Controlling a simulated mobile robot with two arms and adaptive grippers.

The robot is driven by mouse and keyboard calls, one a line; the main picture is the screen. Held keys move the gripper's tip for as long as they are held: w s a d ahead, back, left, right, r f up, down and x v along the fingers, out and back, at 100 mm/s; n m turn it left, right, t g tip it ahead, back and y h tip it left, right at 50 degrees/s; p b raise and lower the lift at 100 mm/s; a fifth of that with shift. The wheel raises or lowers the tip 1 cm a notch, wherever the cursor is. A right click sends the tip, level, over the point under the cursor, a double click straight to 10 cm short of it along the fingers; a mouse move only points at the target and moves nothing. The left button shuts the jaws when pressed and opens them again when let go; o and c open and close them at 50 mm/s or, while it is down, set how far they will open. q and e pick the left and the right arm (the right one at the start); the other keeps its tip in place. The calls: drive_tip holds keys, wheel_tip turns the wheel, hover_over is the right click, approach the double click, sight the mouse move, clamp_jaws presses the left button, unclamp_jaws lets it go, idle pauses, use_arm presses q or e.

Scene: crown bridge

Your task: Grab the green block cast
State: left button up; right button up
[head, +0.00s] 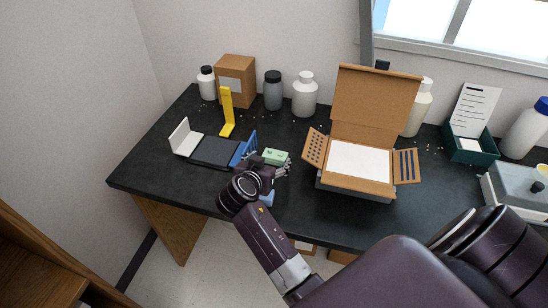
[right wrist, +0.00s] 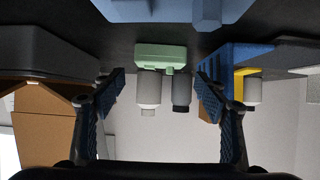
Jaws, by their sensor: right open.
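The green block cast (head: 275,155) lies on the dark table in the head view, just beyond the fingers of my right gripper (head: 277,170). In the right wrist view, which looks upside down, the green block (right wrist: 161,55) sits ahead between the two open fingers of the right gripper (right wrist: 160,88), with a gap on both sides. The fingers do not appear to touch it. The right gripper is open and empty. Part of the block's near side is covered by the gripper in the head view. My left gripper is not in view.
A blue stand (head: 243,148) is close left of the block, with a dark grey plate (head: 212,151) and a yellow L-shaped piece (head: 227,115) beyond. An open cardboard box (head: 375,110) stands right. A blue piece (head: 267,198) is near the front edge. Bottles (head: 305,95) line the back.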

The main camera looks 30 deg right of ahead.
sight(274, 157)
drive_tip(key=x, duration=0.1)
drive_tip(key=b+x, duration=0.1)
drive_tip(key=x, duration=0.3)
drive_tip(key=shift+w+d+r+b, duration=0.15)
drive_tip(key=shift+d+r+b, duration=0.1)
drive_tip(key=shift+b, duration=0.15)
drive_tip(key=shift+a+r, duration=0.1)
drive_tip(key=shift+c, duration=0.6)
drive_tip(key=c, duration=0.8)
drive_tip(key=shift+c, duration=0.6)
drive_tip(key=shift+r, duration=0.1)
